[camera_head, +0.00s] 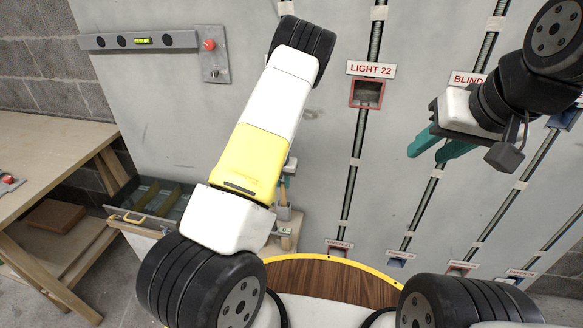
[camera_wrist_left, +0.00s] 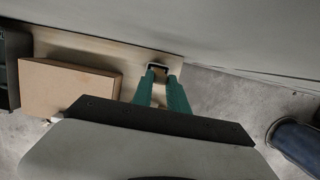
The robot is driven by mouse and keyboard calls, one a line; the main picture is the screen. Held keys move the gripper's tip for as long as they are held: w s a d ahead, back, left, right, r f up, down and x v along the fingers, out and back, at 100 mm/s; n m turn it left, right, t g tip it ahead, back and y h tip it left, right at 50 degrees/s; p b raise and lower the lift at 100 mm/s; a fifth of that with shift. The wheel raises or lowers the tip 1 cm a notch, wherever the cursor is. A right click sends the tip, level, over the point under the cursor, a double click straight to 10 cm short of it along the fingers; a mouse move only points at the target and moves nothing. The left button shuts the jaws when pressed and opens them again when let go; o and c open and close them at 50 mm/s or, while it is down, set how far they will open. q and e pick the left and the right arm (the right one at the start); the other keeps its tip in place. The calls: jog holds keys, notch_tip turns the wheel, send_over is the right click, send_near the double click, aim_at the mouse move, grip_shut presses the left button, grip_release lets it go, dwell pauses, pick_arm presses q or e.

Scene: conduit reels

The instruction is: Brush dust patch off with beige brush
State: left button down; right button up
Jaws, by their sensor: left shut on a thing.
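My left gripper (camera_head: 287,181) is mostly hidden behind my own left arm in the head view, with a bit of teal finger showing. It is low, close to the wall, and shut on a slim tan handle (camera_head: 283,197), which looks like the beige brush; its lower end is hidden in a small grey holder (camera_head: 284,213). In the left wrist view the teal fingers (camera_wrist_left: 160,78) point down at this dark holder with a pale rim (camera_wrist_left: 158,67). A faint brownish smudge (camera_head: 311,114) on the wall may be the dust patch. My right gripper (camera_head: 435,147) is open and empty before the wall.
The grey wall (camera_head: 200,110) carries vertical conduits and a red-framed box under the LIGHT 22 label (camera_head: 371,69). A wooden bench (camera_head: 50,160) stands at left, beside an open compartment tray (camera_head: 150,195). A tan block (camera_wrist_left: 68,90) lies left of the left fingers.

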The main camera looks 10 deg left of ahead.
pick_arm(q)
jog(key=shift+v, duration=0.8)
